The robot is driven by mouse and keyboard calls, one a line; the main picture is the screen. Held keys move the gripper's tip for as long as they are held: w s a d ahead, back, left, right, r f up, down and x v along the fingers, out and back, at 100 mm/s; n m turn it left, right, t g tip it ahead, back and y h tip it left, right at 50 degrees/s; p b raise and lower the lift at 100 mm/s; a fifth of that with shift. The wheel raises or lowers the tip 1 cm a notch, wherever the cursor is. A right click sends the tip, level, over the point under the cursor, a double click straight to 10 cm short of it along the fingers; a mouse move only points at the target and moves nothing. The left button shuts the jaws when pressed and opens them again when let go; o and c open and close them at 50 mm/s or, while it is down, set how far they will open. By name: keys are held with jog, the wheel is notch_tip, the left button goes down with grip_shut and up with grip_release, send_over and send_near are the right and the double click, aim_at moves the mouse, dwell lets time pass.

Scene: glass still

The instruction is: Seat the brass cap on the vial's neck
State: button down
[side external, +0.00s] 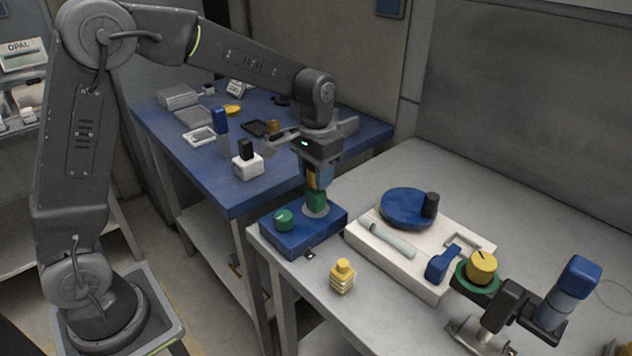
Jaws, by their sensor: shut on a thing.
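My gripper (318,182) points down over the blue block (270,242) at the near left corner of the grey table. It is shut on a small brass-coloured piece (312,179), which looks like the brass cap and is partly hidden by the fingers. Directly below is an upright green cylinder (317,201), which may be the vial or its holder, standing on a pale round seat on the block. The vial's neck is hidden at the fingertips. I cannot tell whether the cap touches it. A green knob (284,220) is on the block's left part.
A white tray (395,268) with a blue dish (408,208) and a pale tube (392,240) lies to the right. A yellow ribbed piece (342,277) stands in front. A yellow knob (483,267) and black clamp are farther right. The blue bench (200,175) behind holds several items.

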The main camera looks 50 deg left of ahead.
jog(key=shift+f, duration=0.95)
dwell(0.8)
jog(key=c, duration=0.6)
grip_release()
jog(key=shift+r, duration=0.1)
notch_tip(320, 180, up, 14)
jog(key=shift+f, duration=0.15)
